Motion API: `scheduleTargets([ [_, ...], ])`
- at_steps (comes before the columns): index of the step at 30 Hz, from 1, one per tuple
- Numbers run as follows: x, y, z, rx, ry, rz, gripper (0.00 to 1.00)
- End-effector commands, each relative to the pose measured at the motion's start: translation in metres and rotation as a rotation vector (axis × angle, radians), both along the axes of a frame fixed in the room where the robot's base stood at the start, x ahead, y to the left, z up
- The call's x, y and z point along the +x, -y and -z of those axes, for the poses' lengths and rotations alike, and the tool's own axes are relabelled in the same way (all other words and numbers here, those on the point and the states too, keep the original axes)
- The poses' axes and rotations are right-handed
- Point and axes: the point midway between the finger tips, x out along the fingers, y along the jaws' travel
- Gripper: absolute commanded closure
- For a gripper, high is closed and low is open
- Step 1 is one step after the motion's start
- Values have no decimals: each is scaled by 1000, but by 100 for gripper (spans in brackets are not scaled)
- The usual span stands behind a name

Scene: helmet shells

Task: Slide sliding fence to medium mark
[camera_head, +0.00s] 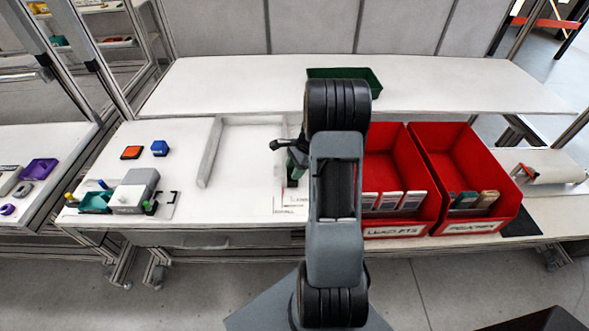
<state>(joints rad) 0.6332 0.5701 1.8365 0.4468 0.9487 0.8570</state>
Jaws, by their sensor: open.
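A white board (246,165) with a raised back edge lies on the bench, left of my arm. A long pale grey bar (209,152), which looks like a fence, stands along its left side. At the board's right side is a dark and green piece (297,160) with a black ball-ended lever; my arm partly covers it, and I cannot tell whether it belongs to the sliding fence. Small red lines and printing lie in front of it, too small to read surely. The medium mark cannot be made out.
Two red bins (398,219) (467,219) with upright packets stand right of my arm. A green tray (362,76) is on the back shelf. The board between bar and lever is clear.

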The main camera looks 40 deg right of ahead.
Motion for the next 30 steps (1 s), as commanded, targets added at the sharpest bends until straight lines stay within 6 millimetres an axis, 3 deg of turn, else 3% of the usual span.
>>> scheduleTargets([
  [4,0,-1,0,0,0,-3,44],
  [14,0,1,-5,-1,2,-5,44],
  [30,-8,39,-96,-3,2,-2,44],
])
